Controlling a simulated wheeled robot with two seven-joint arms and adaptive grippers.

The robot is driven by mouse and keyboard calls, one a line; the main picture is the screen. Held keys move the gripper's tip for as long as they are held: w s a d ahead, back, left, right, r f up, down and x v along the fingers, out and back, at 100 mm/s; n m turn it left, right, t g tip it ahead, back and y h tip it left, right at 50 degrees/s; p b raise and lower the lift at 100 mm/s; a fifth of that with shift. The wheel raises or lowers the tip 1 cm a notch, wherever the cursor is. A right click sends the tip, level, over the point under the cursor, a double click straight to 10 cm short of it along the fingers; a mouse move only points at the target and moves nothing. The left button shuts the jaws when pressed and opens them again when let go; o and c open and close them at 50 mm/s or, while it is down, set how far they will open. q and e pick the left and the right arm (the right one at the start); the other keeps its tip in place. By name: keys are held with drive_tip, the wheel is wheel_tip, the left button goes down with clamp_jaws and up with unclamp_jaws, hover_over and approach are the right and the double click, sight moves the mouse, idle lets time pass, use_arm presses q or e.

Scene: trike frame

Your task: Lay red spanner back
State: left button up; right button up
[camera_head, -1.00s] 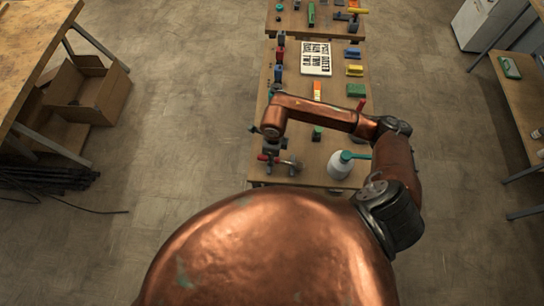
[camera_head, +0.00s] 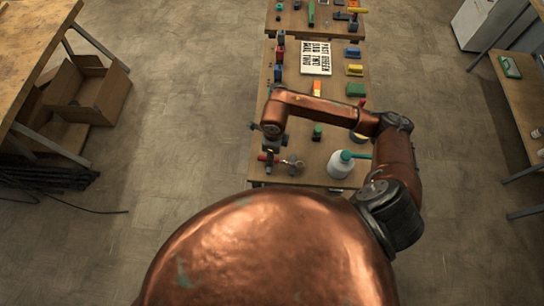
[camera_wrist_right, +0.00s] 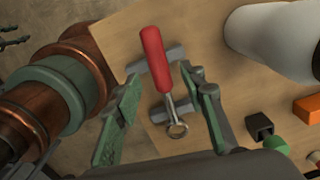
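The red spanner, with a red handle (camera_wrist_right: 154,60) and a metal ring end, lies across two grey rests (camera_wrist_right: 168,110) in the right wrist view. Its handle points to the top of that view and its ring to the bottom. My right gripper (camera_wrist_right: 160,100) is open, with one green-padded finger on each side of the spanner and a visible gap to both. In the head view the right gripper (camera_head: 271,155) is over the near left part of the table, and the spanner's red end (camera_head: 262,158) shows beside it.
A printed sign (camera_head: 316,58) and several coloured blocks lie farther back. An open cardboard box (camera_head: 90,92) is at the left.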

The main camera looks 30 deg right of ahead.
wheel_tip(320, 180, up, 10)
drive_tip(key=shift+d, duration=0.15)
idle(0.4)
